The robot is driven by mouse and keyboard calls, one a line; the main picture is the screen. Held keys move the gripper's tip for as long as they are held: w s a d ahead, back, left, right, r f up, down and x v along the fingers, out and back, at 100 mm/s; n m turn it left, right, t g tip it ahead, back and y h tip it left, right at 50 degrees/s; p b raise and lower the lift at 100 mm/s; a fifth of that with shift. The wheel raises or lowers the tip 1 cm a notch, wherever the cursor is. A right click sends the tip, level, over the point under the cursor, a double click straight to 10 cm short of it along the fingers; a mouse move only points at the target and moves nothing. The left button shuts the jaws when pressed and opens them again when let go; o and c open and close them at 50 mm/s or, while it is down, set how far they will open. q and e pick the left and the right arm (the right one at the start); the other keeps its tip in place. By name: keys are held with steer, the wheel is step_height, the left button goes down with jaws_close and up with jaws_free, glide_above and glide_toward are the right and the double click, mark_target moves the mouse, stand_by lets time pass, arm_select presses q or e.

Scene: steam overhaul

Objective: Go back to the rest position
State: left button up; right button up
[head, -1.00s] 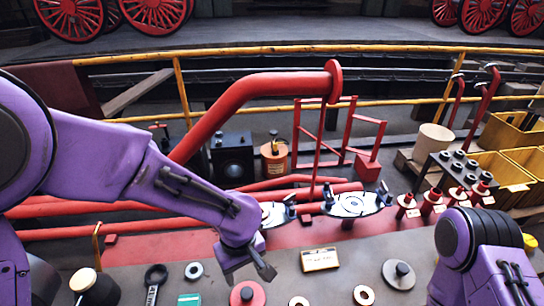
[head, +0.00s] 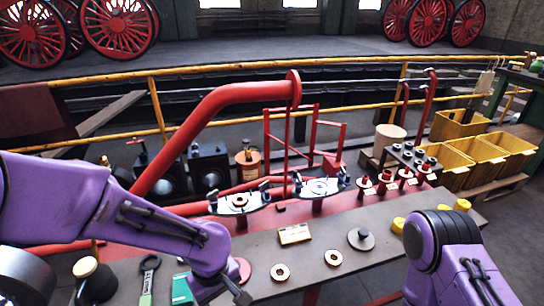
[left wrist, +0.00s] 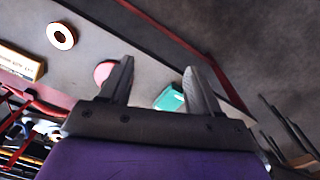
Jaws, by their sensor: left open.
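My left arm comes in from the left in the head view and reaches over the near part of the grey bench (head: 365,230). My left gripper (head: 238,294) is low at the bottom of that view. In the left wrist view the left gripper (left wrist: 160,82) has its two dark fingers spread apart with nothing held between them. A red disc (left wrist: 104,72) and a teal item (left wrist: 170,97) show beyond the fingers. My right arm (head: 445,245) shows at the lower right of the head view. Its gripper is out of the picture.
Loose rings (head: 334,257), a grey knobbed disc (head: 361,239), a label block (head: 294,234) and a green-handled wrench (head: 149,275) lie on the bench. Two stands (head: 318,187), red pipes (head: 220,120) and yellow crates (head: 474,165) stand behind. A yellow rail (head: 230,67) crosses the back.

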arm_select(q)
steer(key=s+a+f+t+h+p, duration=0.1)
steer(key=s+a+f, duration=0.1)
steer(key=f, duration=0.5)
steer(key=s+a+f+h+p, duration=0.1)
steer(key=s+a+f, duration=0.1)
steer(key=f, duration=0.4)
steer(key=s+a+f+t+y+p, duration=0.1)
steer(key=s+a+f+y, duration=0.1)
steer(key=s+a, duration=0.4)
steer(key=s+a+f+t+y+p, duration=0.1)
steer(key=s+a+f+y, duration=0.1)
steer(key=s+a, duration=0.4)
steer(key=shift+a+f+m+y, duration=0.3)
steer(key=shift+a+f+y, duration=0.1)
steer(key=shift+a, duration=0.45)
arm_select(e)
steer(key=r, duration=0.4)
steer(key=shift+w, duration=0.3)
